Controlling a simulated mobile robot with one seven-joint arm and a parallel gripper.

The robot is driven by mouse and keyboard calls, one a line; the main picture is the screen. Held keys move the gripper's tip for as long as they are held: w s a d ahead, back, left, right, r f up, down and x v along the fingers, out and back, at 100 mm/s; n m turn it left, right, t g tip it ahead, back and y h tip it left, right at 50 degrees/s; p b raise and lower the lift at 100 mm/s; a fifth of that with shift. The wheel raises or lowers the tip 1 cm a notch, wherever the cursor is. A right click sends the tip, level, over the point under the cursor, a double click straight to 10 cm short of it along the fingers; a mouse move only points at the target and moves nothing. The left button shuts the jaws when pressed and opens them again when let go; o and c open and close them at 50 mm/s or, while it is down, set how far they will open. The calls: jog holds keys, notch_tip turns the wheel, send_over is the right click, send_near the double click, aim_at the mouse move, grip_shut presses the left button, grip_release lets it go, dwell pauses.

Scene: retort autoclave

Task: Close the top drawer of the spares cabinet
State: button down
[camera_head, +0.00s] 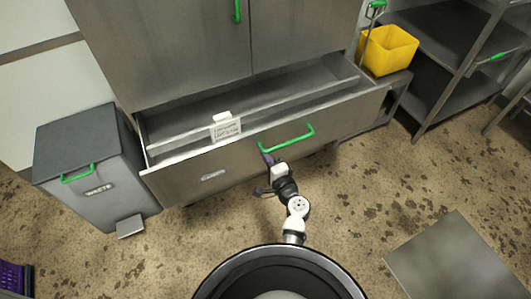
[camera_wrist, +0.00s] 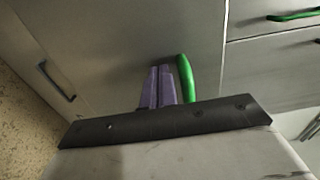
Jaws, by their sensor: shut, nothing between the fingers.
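A wide grey metal drawer (camera_head: 240,155) under the cabinet doors stands pulled out, and its inside shows from above. It has a green bar handle (camera_head: 286,142) and a small label plate on its front. My gripper (camera_head: 267,158) is at the drawer front, beside the left end of the handle. In the wrist view my purple fingers (camera_wrist: 157,85) are together and empty. The green handle (camera_wrist: 186,80) is just right of them there, not between them. I cannot tell whether the fingertips touch the drawer front.
A white printed card (camera_head: 225,127) sits at the drawer's rim. A grey waste bin (camera_head: 85,155) stands left of the drawer. A yellow bucket (camera_head: 388,50) and shelves (camera_head: 440,80) are at the right. A flat grey plate (camera_head: 455,262) lies at lower right; speckled floor lies open between.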

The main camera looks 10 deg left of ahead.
jog(key=shift+w+a, duration=0.15)
jog(key=shift+w, duration=0.05)
jog(key=shift+w, duration=0.1)
dwell(0.4)
jog(key=b+x, duration=0.8)
jog(key=x, duration=1.4)
jog(key=shift+w+a+f, duration=0.15)
jog(key=shift+w+a, duration=0.1)
jog(key=shift+a, duration=0.1)
jog(key=shift+b+x, duration=0.55)
jog(key=shift+x, duration=0.4)
jog(key=shift+w+r, duration=0.1)
jog(key=shift+r, duration=0.3)
jog(key=shift+r, duration=0.1)
